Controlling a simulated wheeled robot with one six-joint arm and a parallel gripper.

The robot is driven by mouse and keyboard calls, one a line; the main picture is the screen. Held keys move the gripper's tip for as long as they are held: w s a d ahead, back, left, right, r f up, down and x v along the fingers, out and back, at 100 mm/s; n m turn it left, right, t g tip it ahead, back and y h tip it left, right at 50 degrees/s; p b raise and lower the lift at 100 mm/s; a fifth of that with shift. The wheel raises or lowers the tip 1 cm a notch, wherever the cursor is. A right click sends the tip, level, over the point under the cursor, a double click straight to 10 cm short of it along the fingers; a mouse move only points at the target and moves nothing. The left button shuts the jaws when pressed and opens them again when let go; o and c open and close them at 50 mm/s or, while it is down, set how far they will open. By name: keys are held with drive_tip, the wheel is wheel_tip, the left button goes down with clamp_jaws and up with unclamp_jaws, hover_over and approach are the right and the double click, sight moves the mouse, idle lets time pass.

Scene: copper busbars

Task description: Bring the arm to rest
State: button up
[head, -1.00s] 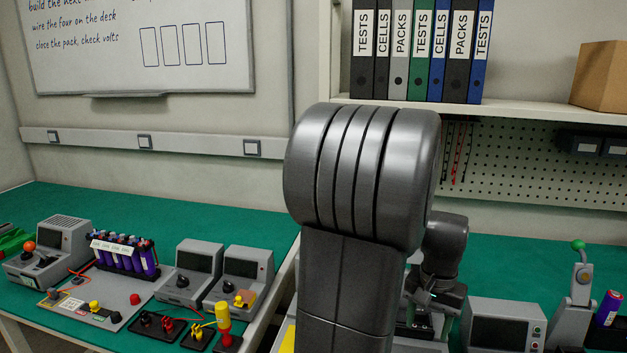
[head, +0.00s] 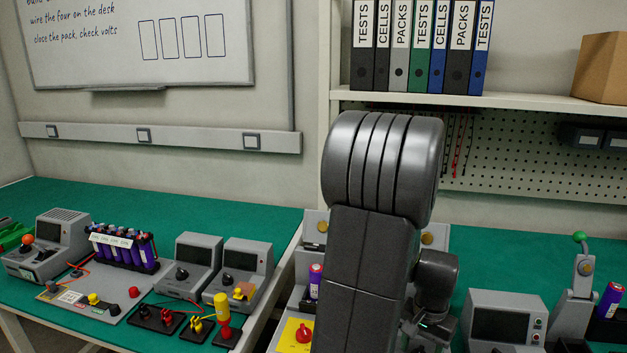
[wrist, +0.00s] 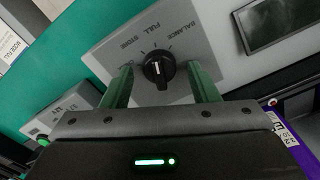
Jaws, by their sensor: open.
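My arm (head: 375,235) stands raised in the middle of the head view, its rounded elbow at the top and its wrist folded down on the right. My gripper shows in the wrist view (wrist: 161,88) with its two green fingers apart and nothing held between them. A black rotary knob (wrist: 158,68) on a grey panel marked STORE, FULL and BALANCE appears between the fingers. I cannot tell how far the fingertips are from the panel. In the head view the gripper is mostly hidden behind my arm.
A grey device with a screen (head: 505,325) and a lever stand with a green ball (head: 580,238) are on the right. A yellow panel with a red knob (head: 302,334) and a purple cell (head: 315,281) are left of my arm. Several instruments stand on the left green desk (head: 190,213).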

drive_tip(key=m+b, duration=0.1)
drive_tip(key=m, duration=0.5)
wheel_tip(320, 180, up, 14)
drive_tip(key=s+a+p, duration=0.1)
drive_tip(key=s+p, duration=0.1)
drive_tip(key=shift+s+a+n+p, duration=0.3)
drive_tip(key=shift+s+a+p, duration=0.05)
drive_tip(key=shift+a, duration=0.05)
idle(0.4)
